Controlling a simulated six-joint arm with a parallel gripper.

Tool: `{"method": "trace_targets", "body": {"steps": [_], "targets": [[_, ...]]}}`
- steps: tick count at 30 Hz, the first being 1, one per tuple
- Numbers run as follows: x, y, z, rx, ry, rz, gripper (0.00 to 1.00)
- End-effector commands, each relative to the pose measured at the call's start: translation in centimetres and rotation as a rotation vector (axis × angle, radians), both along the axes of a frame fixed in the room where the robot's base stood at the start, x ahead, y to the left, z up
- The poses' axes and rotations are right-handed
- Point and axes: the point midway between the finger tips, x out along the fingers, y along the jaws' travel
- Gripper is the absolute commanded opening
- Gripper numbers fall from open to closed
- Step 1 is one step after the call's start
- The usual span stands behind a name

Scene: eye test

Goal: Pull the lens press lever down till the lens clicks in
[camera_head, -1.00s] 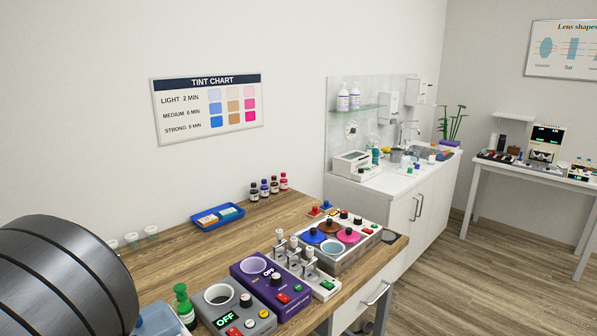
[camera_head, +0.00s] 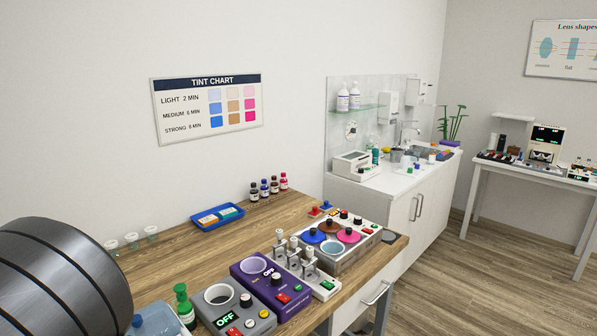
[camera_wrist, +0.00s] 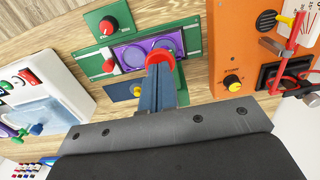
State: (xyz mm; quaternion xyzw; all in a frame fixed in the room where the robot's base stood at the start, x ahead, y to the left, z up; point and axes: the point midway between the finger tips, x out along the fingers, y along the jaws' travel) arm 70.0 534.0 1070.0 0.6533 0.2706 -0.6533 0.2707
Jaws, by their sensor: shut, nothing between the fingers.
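In the wrist view, a green plate (camera_wrist: 190,35) bears a purple holder (camera_wrist: 130,58) with round clear lens-like shapes. It looks like part of the lens press, but I cannot be sure. A red curved piece (camera_wrist: 165,57), perhaps the lever's end, lies right at the tips of my gripper (camera_wrist: 161,72). My gripper's blue-grey fingers are together, with nothing seen between them. I cannot tell if they touch the red piece. The fingers hide part of the holder. The head view shows neither my gripper nor a press that I can make out.
An orange device (camera_wrist: 235,45) with red leads stands close on the right in the wrist view. A white device (camera_wrist: 55,90) is at left. A red knob (camera_wrist: 108,25) stands above the holder. In the head view, a wooden bench (camera_head: 180,255) carries several tinting units.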

Motion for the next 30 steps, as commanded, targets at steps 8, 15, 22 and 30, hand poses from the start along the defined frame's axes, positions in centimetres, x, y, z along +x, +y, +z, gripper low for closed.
{"method": "trace_targets", "body": {"steps": [8, 15, 22, 30], "targets": [[0.0, 0.0, -0.5, 0.0, 0.0, 0.0, 0.0], [0.0, 0.0, -1.0, 0.0, 0.0, 0.0, 0.0], [0.0, 0.0, -1.4, -0.001, 0.0, 0.0, 0.0], [0.0, 0.0, -1.9, 0.0, 0.0, 0.0, 0.0]]}}
